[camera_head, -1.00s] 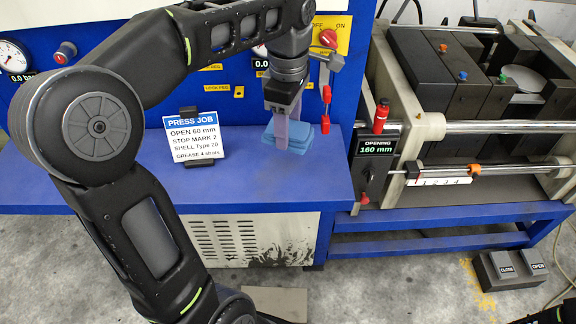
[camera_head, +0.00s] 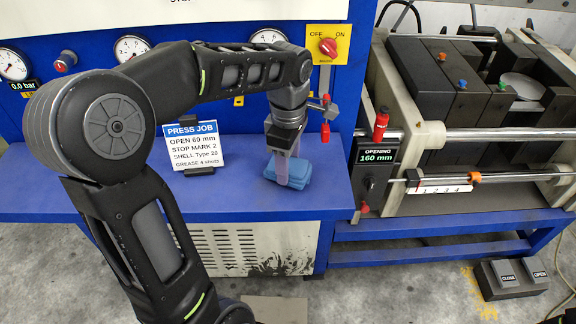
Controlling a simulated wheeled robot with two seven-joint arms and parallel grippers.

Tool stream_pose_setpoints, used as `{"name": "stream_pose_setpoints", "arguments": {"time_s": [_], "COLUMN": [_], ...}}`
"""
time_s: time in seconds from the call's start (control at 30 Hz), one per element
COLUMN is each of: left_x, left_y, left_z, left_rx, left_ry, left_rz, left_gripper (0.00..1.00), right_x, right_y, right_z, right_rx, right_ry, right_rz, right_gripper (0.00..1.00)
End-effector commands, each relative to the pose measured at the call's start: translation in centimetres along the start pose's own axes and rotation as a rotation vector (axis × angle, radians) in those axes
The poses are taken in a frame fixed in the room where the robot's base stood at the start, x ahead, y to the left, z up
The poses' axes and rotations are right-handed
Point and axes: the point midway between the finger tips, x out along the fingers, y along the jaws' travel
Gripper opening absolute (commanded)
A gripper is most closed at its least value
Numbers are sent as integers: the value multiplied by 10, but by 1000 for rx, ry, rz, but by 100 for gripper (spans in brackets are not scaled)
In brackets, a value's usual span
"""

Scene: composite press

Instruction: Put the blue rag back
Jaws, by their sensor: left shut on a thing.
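The folded blue rag (camera_head: 296,174) is at the right part of the blue bench top (camera_head: 95,190), near its front. My left gripper (camera_head: 282,168) reaches down from above with its fingers shut on the rag. The fingers hide part of the rag. I cannot tell whether the rag's underside touches the bench.
A PRESS JOB sign (camera_head: 193,145) stands left of the rag. An OFF/ON switch panel (camera_head: 327,50) is behind it. The press (camera_head: 440,110) with its OPENING display (camera_head: 377,155) stands right. CLOSE/OPEN pedals (camera_head: 512,278) are on the floor. The bench's left part is clear.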

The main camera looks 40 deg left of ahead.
Motion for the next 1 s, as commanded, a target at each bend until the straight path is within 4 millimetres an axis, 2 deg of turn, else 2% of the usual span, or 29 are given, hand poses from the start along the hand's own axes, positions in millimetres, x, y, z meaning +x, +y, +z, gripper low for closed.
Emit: {"name": "stream_pose_setpoints", "arguments": {"time_s": [0.13, 0.5, 0.53, 0.77, 1.0], "left_x": [14, 20, 18, 18, 18], "left_y": [0, 0, 0, 0, 0], "left_z": [0, 0, 0, 0, 0], "left_rx": [-1, 0, 0, 0, 0], "left_ry": [-1, -1, -1, 0, 0], "left_rz": [-1, 0, 0, 0, 0], "left_gripper": [7, 7, 54, 72, 74], "right_x": [-2, 2, 1, 0, 0], "right_y": [-1, 1, 0, 0, 0], "right_z": [0, 0, 0, 0, 0], "right_rx": [1, 0, 0, 0, 0], "right_ry": [-1, 0, 0, 0, 0], "right_rz": [1, 0, 0, 0, 0], "right_gripper": [36, 36, 36, 36, 36]}}
